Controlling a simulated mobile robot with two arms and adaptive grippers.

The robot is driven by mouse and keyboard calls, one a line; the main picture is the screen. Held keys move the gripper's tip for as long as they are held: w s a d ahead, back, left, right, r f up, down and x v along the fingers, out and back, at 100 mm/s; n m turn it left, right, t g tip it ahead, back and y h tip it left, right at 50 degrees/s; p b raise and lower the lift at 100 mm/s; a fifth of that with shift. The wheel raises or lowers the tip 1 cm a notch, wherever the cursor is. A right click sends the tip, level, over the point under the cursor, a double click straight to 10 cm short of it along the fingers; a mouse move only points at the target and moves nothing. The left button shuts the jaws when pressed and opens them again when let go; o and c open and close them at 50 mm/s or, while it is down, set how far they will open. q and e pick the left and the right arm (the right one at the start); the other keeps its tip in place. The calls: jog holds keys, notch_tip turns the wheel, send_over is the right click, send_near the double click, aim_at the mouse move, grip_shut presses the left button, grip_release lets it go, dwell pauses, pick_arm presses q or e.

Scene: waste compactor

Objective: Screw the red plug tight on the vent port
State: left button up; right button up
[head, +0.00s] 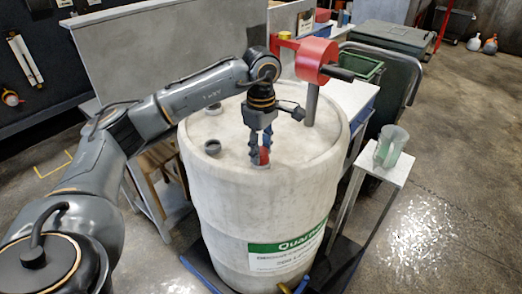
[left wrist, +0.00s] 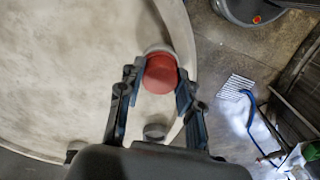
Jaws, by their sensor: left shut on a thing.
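My left gripper (head: 261,150) points down over the top of the pale drum (head: 245,200) and is shut on the red plug (head: 263,156). In the left wrist view the red plug (left wrist: 160,76) sits between the two fingertips of the gripper (left wrist: 158,80), near the drum's rim. A pale round edge (left wrist: 157,49), perhaps the vent port, shows just beyond the plug. The plug and fingers hide most of what lies beneath, so I cannot tell how far the plug is seated. My right gripper is not in view.
A red pump (head: 312,58) stands on a pipe in the drum top, right of my gripper. A grey open port (head: 212,146) is to the left. A clear jug (head: 391,146) stands on a small white table (head: 399,170). Floor at the right is free.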

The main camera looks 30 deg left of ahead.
pick_arm(q)
jog(key=shift+m, duration=0.4)
jog(key=m, duration=0.2)
jog(key=shift+m+b, duration=0.3)
jog(key=shift+b, duration=0.05)
jog(key=shift+m, duration=1.1)
jog(key=o, duration=1.3)
jog(key=shift+c, duration=0.6)
